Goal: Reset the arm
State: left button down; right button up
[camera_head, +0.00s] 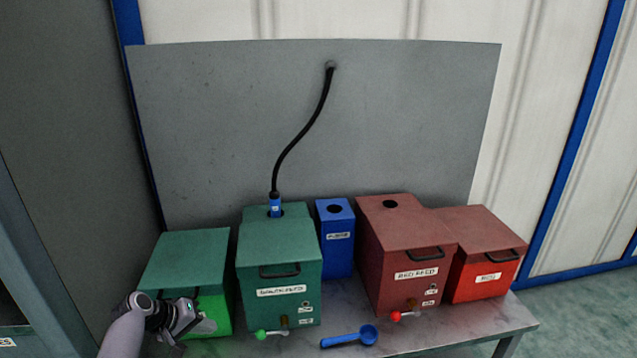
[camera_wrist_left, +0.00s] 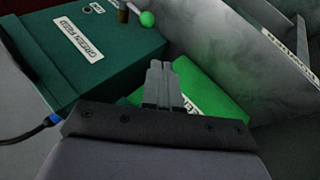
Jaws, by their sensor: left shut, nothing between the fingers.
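My left arm comes in from the lower left in the head view. Its gripper (camera_head: 205,325) is in front of the small green box (camera_head: 190,258) at the left end of the table. In the left wrist view the two fingers (camera_wrist_left: 162,70) are together and empty, with bright green surface (camera_wrist_left: 205,88) behind them. I cannot tell whether they touch it. The larger green box (camera_head: 280,245) stands to the right, and it also shows in the left wrist view (camera_wrist_left: 75,55). My right gripper is not in view.
A black hose (camera_head: 303,135) runs from the grey panel (camera_head: 220,110) into the larger green box. A blue box (camera_head: 335,255), a dark red box (camera_head: 400,240) and a smaller red box (camera_head: 485,255) stand rightward. A blue scoop (camera_head: 350,338) lies near the table's (camera_head: 460,328) front edge.

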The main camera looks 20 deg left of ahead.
pick_arm(q)
jog(key=s+d+f+m+y, duration=0.3)
jog(key=s+f, duration=0.2)
jog(key=s+d+r+m+t+h, duration=0.1)
jog(key=s+d+m, duration=0.3)
jog(key=d, duration=0.7)
jog(key=s+d+r+m+t, duration=0.2)
jog(key=s+d+r+m, duration=0.1)
jog(key=s+d, duration=0.6)
jog(key=d+m, duration=0.1)
jog(key=d, duration=0.2)
jog(key=shift+m+h, duration=0.4)
